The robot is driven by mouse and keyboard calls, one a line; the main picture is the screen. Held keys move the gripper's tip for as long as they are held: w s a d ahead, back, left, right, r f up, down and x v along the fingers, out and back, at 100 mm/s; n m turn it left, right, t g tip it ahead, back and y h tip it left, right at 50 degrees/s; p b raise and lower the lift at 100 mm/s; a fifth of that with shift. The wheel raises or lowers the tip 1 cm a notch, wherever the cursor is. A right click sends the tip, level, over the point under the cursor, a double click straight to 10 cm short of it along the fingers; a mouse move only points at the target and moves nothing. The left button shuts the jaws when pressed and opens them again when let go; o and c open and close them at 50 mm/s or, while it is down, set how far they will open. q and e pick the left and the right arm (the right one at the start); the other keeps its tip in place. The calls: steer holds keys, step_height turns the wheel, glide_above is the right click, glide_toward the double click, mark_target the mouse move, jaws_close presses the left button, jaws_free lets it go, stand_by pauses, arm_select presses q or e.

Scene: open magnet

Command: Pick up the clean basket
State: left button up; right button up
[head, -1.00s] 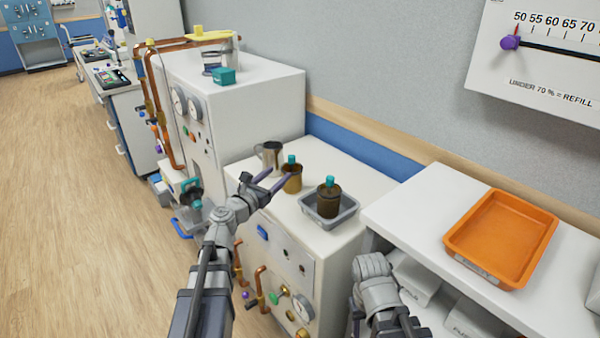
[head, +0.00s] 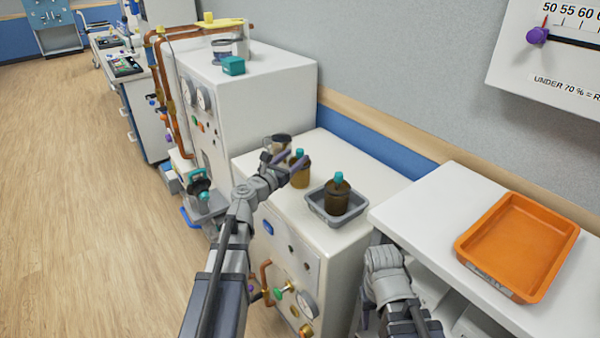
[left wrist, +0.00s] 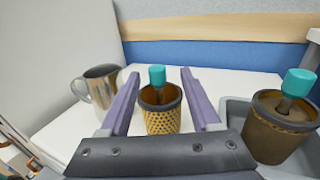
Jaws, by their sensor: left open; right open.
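A golden mesh basket with a teal knob (head: 300,172) stands upright on the white cabinet top; it looks clean. A darker, brown-stained basket with a teal knob (head: 337,198) sits in a grey tray (head: 318,212) to its right. My left gripper (head: 286,165) is open at the golden basket. In the left wrist view the golden basket (left wrist: 161,118) stands between the two purple fingers, with a gap on each side. The darker basket (left wrist: 278,128) is at the right there. My right gripper (head: 366,318) is low beside the cabinet, mostly hidden by its own arm.
A metal jug (left wrist: 98,88) stands close left of the golden basket, near the left finger. A tall white machine with gauges (head: 250,100) rises on the left. An orange tray (head: 520,285) lies on the white shelf unit at right.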

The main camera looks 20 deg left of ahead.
mark_target(298, 153)
arm_select(q)
steer(key=x, duration=0.4)
steer(key=shift+w+a+f, duration=0.1)
steer(key=shift+w+a, duration=0.05)
steer(key=shift+w, duration=0.15)
jaws_close()
stand_by(1.1)
